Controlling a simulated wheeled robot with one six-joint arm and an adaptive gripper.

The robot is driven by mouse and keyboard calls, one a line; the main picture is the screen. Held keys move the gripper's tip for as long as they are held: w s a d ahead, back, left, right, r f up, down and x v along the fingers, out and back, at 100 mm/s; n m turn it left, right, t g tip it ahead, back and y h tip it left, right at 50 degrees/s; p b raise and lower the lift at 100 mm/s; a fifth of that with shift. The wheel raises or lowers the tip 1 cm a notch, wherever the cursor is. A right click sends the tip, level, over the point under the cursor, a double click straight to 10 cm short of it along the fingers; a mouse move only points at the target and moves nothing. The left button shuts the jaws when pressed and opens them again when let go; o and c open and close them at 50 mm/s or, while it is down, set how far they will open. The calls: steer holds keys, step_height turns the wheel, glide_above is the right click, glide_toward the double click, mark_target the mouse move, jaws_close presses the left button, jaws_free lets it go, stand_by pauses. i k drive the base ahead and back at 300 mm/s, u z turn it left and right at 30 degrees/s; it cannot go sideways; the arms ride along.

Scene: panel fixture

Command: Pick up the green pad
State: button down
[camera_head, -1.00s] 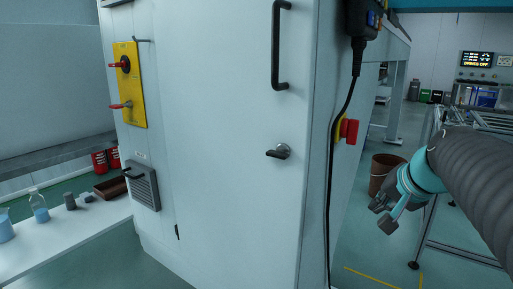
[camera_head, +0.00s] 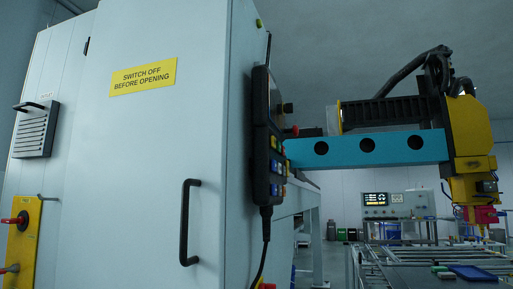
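A small green block-like thing (camera_head: 446,275) lies on the frame table at the lower right, beside a flat blue tray (camera_head: 472,271). It is far off and too small for me to tell whether it is the green pad. My gripper is not in view.
A tall pale cabinet (camera_head: 140,150) with a black handle (camera_head: 188,222) fills the left and centre. A black button pendant (camera_head: 268,140) with a hanging cable is on its side. A teal gantry beam (camera_head: 365,149) carries a yellow tool head (camera_head: 470,135) above the frame table.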

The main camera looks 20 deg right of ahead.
mark_target(438, 268)
steer(key=z, duration=2.1)
steer(key=k, duration=0.6)
steer(key=z, duration=0.8)
steer(key=i, duration=4.35)
steer(key=u, duration=0.1)
